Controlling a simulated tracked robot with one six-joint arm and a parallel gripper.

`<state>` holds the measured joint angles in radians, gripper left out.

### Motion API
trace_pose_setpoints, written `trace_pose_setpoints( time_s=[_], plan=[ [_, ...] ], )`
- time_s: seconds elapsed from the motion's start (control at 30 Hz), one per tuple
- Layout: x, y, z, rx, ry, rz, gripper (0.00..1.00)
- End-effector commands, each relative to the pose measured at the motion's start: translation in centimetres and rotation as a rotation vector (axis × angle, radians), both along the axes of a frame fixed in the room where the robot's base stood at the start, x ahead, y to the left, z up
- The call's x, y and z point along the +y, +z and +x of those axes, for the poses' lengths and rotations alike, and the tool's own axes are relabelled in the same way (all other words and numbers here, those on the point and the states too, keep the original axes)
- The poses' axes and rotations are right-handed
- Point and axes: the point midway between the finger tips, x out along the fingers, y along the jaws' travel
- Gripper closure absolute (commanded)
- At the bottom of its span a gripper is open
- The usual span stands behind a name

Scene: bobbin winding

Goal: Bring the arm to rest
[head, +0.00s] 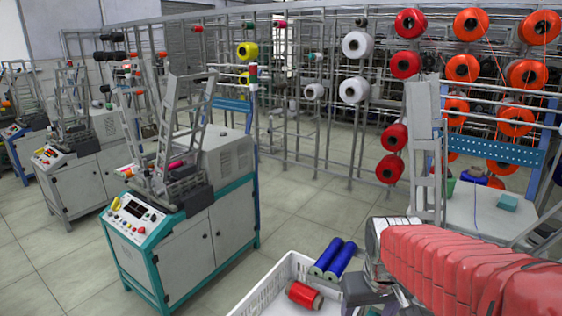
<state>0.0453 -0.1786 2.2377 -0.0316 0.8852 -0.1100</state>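My arm, in a red ribbed sleeve, reaches in from the lower right of the head view. Its end carries my gripper (362,288), low in the picture beside the right side of a white crate (262,284). The gripper is partly cut off by the lower edge, and its fingertips do not show clearly. I cannot tell whether it is open or shut. A red bobbin (304,295) lies in the crate. Two blue bobbins (335,258) lie side by side at the crate's back right, close to my gripper.
A winding machine with a teal frame (185,235) stands left of the crate, with more machines behind it. A rack of orange, red and white spools (355,45) fills the back. The tiled floor (310,205) between is clear.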

Motion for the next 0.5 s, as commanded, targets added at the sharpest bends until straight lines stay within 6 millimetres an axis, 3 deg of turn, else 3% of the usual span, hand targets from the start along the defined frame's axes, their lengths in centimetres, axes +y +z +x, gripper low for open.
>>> trace_pose_setpoints(
  time_s=[0.5],
  plan=[
    [1.4,2.1,-7.0,-0.092,-0.101,0.045,0.37]
  ],
)
